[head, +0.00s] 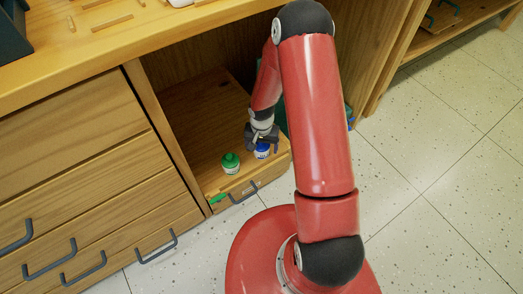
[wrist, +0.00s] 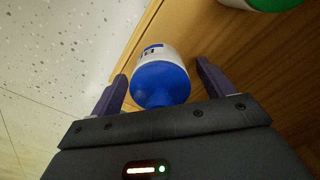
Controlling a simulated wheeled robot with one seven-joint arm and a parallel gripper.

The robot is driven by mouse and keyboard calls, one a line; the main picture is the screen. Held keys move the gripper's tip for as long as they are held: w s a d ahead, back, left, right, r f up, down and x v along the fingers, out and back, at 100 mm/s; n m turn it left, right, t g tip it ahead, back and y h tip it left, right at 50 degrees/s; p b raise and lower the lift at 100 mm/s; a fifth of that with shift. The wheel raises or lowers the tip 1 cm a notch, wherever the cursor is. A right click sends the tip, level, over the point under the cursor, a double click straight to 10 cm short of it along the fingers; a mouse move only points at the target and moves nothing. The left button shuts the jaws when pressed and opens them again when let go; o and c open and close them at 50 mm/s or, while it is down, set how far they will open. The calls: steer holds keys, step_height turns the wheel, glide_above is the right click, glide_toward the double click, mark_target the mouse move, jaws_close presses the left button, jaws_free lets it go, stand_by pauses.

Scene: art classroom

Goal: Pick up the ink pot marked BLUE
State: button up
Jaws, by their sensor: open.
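The blue-capped ink pot (head: 262,150) stands upright on the wooden shelf inside the cabinet opening, near its front edge. In the wrist view the same blue pot (wrist: 160,78) shows a blue cap and a white body with part of a blue label; the full word cannot be read. My gripper (wrist: 160,88) is open, with one finger on each side of the pot. I cannot tell whether either finger touches it. In the head view my gripper (head: 262,137) is at the pot and partly hides it.
A green-capped pot (head: 230,163) stands left of the blue one on the same shelf; its edge shows in the wrist view (wrist: 262,3). A small green item (head: 218,199) lies at the shelf's lower front. The cabinet side wall (head: 160,125) is at the left. Speckled floor is open at right.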

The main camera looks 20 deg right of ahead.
steer(key=c, duration=1.3)
steer(key=shift+o, duration=0.2)
steer(key=shift+r, duration=0.1)
